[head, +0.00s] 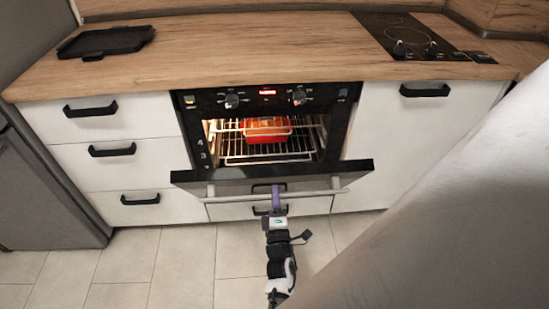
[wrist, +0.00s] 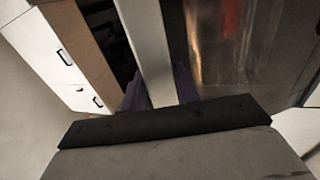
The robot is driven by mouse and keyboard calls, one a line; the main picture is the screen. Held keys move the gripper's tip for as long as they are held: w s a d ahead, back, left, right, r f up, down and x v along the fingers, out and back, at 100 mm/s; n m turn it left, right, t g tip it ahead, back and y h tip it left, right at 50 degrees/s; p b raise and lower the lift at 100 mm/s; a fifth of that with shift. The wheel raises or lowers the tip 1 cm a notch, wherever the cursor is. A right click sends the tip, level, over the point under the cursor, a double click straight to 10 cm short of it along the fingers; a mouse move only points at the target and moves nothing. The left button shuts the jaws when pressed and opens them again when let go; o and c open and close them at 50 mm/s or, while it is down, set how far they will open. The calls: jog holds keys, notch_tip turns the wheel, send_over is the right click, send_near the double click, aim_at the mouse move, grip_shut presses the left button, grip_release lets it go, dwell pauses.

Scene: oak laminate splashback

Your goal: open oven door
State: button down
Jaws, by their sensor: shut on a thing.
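The oven (head: 262,100) is set under the counter, and its lit inside shows wire racks with a red dish (head: 266,129) on one. The oven door (head: 235,187) is tilted well down and outward, partly open. Its light bar handle (head: 225,195) runs across the front edge. My gripper (head: 276,195) is at the middle of the handle, with its purple fingers shut on it. In the wrist view the handle (wrist: 148,50) passes between the fingers (wrist: 158,92), beside the shiny door (wrist: 225,45). The fingertips are partly hidden by the gripper body.
White drawers (head: 110,150) with black handles stand left of the oven, and a white cabinet (head: 400,130) stands right. A black tray (head: 106,42) and a hob (head: 410,38) are on the wooden counter. Tiled floor (head: 160,265) in front is clear at the left. A grey fridge (head: 45,170) stands far left.

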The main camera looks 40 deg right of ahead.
jog(key=shift+s+a+f, duration=0.25)
jog(key=shift+s+f, duration=0.2)
jog(key=shift+f, duration=0.1)
jog(key=c, duration=1.1)
grip_release()
jog(key=shift+b, duration=0.3)
